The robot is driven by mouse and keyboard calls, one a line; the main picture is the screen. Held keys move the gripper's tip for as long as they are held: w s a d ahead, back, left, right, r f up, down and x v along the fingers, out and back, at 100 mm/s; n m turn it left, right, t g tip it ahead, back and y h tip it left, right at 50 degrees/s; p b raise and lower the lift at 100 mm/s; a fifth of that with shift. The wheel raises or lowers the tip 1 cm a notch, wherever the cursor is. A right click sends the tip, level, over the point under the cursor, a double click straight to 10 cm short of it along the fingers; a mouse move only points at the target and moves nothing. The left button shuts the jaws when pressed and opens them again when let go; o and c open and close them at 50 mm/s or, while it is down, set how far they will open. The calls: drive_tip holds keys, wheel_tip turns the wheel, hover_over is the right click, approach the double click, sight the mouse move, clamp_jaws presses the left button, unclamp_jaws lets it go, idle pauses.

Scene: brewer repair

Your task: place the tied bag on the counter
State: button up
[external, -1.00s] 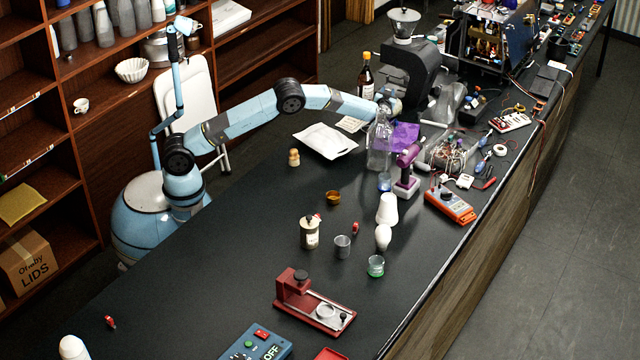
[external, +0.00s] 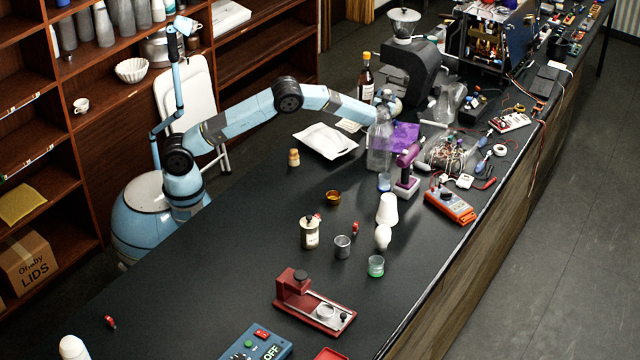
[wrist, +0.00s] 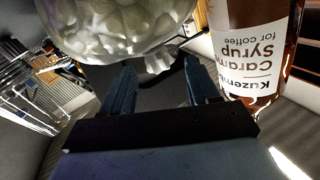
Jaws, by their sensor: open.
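The tied bag (wrist: 115,25) is a clear, bulging bag of pale lumps at the top of the wrist view. Its gathered, tied end (wrist: 160,62) points toward my gripper (wrist: 160,78). The two blue fingers stand apart with a gap between them, and the tied end lies just beyond their tips, apparently not clamped. The wrist picture is upside down. In the external view my gripper is at the far end of the arm over the dark counter (external: 230,285), largely hidden by a clear bottle; I cannot make out the bag clearly there.
A caramel syrup bottle (wrist: 262,50) stands close beside the gripper; it also shows in the external view (external: 366,80). A clear bottle (external: 379,150), purple piece (external: 402,137) and black grinder (external: 405,75) crowd the area. The near-left counter is clearer.

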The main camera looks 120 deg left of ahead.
drive_tip(key=shift+v, duration=1.75)
